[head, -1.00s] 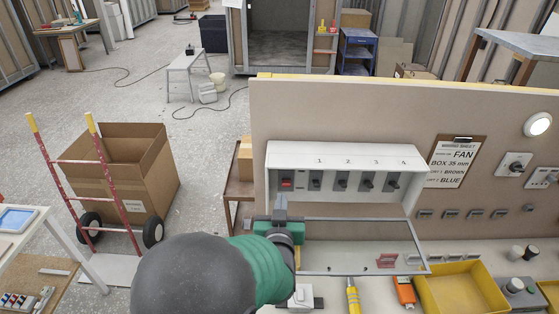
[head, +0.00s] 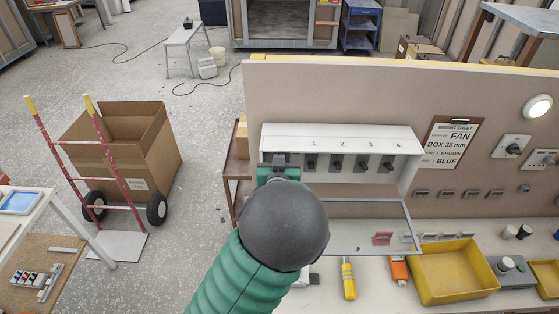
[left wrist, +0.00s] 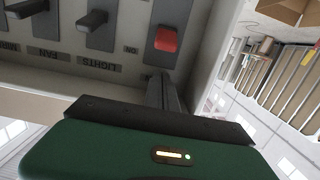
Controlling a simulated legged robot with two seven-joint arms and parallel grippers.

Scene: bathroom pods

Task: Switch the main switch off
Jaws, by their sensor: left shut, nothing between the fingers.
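The red main switch (left wrist: 165,39) sits at the end of the switch row in the left wrist view, with an "ON" label beside it. In the head view it is hidden behind my left gripper (head: 279,160). My left gripper (left wrist: 163,92) is shut and empty, its fingertips close to the panel just beside the red switch; I cannot tell whether they touch it. The white switch box (head: 410,142) holds a row of dark numbered switches (head: 337,163). Its framed clear cover (head: 380,249) hangs open below. My right gripper is not in view.
A yellow tray (head: 455,272), a yellow-handled tool (head: 348,278) and an orange tool (head: 398,268) lie on the bench below the board. A clipboard (head: 452,143) hangs right of the box.

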